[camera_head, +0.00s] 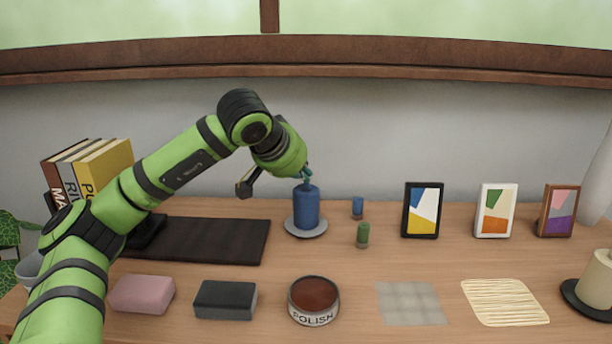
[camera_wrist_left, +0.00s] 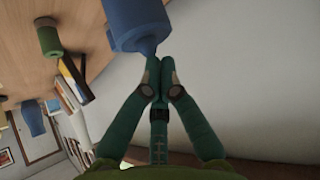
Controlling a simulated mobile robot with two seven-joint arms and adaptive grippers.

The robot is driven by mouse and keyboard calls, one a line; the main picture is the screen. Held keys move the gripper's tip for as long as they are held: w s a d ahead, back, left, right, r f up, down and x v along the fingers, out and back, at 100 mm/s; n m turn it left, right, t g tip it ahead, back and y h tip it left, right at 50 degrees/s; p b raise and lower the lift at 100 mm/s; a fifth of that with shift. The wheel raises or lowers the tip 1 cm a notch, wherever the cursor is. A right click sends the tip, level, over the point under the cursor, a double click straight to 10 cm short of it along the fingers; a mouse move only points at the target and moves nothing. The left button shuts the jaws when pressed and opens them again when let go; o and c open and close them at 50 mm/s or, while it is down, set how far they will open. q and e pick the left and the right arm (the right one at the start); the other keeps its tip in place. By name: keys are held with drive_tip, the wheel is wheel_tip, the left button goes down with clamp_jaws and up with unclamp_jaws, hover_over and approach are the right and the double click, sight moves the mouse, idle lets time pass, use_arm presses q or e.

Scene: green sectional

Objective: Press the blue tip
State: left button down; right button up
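A thick blue candle (camera_head: 306,207) stands upright on a round grey plate (camera_head: 303,229) near the middle of the table. In the left wrist view the candle (camera_wrist_left: 138,20) narrows to a small blue tip (camera_wrist_left: 147,49). My left gripper (camera_head: 307,175) is right at the candle's top in the head view, hiding its tip. In the left wrist view the fingers of my left gripper (camera_wrist_left: 160,64) are closed together, with nothing visible between them. The fingertips lie beside the blue tip; I cannot tell whether they touch it. My right gripper is not in view.
Small blue (camera_head: 358,207) and green (camera_head: 363,234) pieces stand right of the candle. Picture frames (camera_head: 422,210) are further right. A dark mat (camera_head: 205,240) lies left. A polish tin (camera_head: 314,301), two blocks (camera_head: 225,300) and cloths (camera_head: 411,303) line the front.

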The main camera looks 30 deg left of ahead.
sight(304, 183)
use_arm(q)
drive_tip(key=shift+s+f, duration=0.1)
drive_tip(key=shift+f, duration=0.45)
drive_tip(key=r+p, duration=0.1)
drive_tip(key=r, duration=0.1)
drive_tip(key=r+p, duration=0.1)
drive_tip(key=p, duration=0.1)
drive_tip(key=r+p, duration=0.1)
drive_tip(key=r, duration=0.1)
drive_tip(key=shift+w+r+p, duration=0.25)
drive_tip(key=shift+r+p, duration=0.05)
drive_tip(key=shift+p, duration=0.1)
drive_tip(key=shift+r+p, duration=0.35)
drive_tip(key=shift+r, duration=0.15)
drive_tip(key=shift+a, duration=0.1)
